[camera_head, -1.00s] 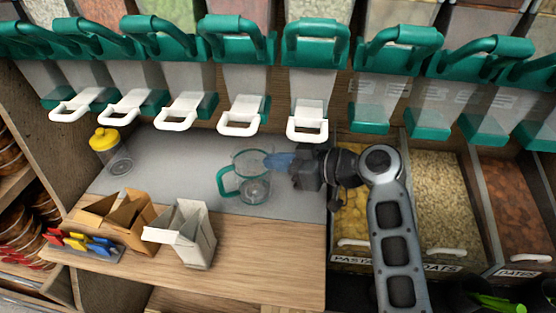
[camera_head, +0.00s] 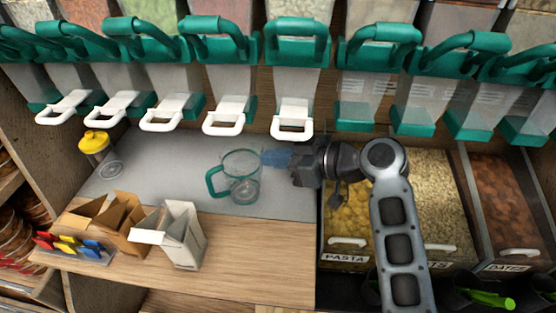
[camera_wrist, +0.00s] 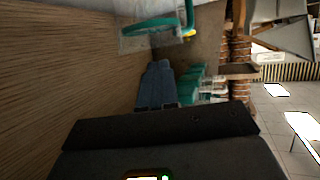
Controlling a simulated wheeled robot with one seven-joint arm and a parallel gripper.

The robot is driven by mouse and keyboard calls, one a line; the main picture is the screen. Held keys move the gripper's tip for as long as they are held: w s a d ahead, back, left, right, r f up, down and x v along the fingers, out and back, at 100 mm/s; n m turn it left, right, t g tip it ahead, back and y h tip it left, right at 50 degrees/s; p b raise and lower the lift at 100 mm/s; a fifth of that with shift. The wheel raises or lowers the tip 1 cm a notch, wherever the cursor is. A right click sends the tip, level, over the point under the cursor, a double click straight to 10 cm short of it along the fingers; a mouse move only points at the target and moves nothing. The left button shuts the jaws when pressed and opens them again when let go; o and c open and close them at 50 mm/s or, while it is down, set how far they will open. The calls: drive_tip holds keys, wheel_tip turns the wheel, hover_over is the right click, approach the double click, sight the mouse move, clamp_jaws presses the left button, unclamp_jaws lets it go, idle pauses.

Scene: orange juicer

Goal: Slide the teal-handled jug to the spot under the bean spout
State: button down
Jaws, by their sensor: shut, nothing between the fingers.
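The clear jug with a teal handle (camera_head: 240,180) stands upright on the grey mat (camera_head: 140,182), its handle toward the left. My gripper (camera_head: 266,158) is shut and empty, its blue fingertips just right of the jug's upper rim. I cannot tell if they touch it. In the wrist view the blue fingers (camera_wrist: 157,86) point at a clear thing with a teal curve, likely the jug (camera_wrist: 152,27). Above hang several spouts with white handles, including one behind the jug to the left (camera_head: 226,116) and one to the right (camera_head: 292,118). Which holds beans is unclear.
A yellow-lidded jar (camera_head: 97,150) stands at the mat's far left. A brown carton (camera_head: 120,222), a white carton (camera_head: 180,235) and coloured clips (camera_head: 68,245) stand on the front counter. An open pasta bin (camera_head: 350,215) lies below my wrist. Mat left of the jug is clear.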

drive_tip(key=s+d, duration=0.4)
drive_tip(key=d, duration=0.6)
drive_tip(key=shift+d+b, duration=0.25)
drive_tip(key=shift+b, duration=0.15)
drive_tip(key=c, duration=1.8)
unclamp_jaws()
drive_tip(key=shift+f, duration=0.1)
